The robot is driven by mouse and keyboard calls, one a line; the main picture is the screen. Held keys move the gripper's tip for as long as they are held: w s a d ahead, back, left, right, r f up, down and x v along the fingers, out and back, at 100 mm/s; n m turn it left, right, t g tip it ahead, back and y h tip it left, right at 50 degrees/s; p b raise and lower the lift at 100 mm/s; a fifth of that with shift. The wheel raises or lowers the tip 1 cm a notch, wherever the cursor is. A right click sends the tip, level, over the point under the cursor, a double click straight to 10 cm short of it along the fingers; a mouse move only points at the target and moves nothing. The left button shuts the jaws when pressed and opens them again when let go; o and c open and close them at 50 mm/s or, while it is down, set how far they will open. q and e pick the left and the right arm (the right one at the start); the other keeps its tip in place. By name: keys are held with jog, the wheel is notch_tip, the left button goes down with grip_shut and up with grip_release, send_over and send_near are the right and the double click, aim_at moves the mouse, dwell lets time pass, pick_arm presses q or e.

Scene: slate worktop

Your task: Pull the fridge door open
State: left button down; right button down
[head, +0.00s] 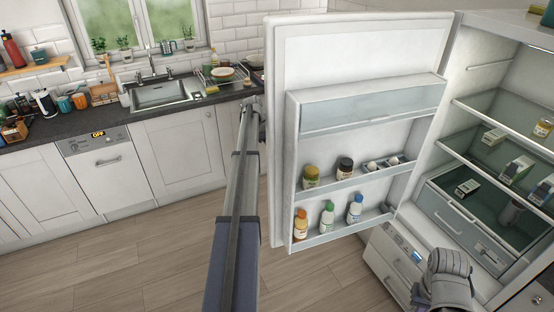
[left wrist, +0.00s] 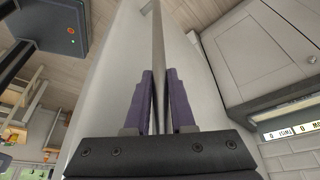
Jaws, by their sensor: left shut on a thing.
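The white fridge door (head: 362,50) stands wide open, its inner side with the shelves facing me. In the left wrist view, my left gripper (left wrist: 160,98) has its purple fingers shut on the long bar handle (left wrist: 158,45), which runs along the door's outer face. In the head view my left arm reaches up to the door's free edge, and the fingers there are hard to make out. The fridge interior (head: 500,75) shows at the right with shelves and drawers. A grey part of my right arm is at the bottom right; its fingers cannot be made out.
Bottles and jars (head: 327,217) stand in the door shelves. Cartons (head: 518,168) sit inside the fridge. A counter with a sink (head: 168,93) and a dishwasher (head: 103,160) lines the left. The wooden floor (head: 130,260) in front is clear.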

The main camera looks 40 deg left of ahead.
pick_arm(q)
jog(key=shift+w+a, duration=0.2)
jog(key=shift+w, duration=0.1)
jog(key=c, duration=0.8)
grip_release()
jog(key=shift+o, duration=0.2)
jog(key=shift+r, duration=0.15)
jog(key=p+v, duration=0.7)
jog(key=shift+r, duration=0.25)
jog(key=shift+s+a, duration=0.1)
jog(key=shift+s+f, duration=0.1)
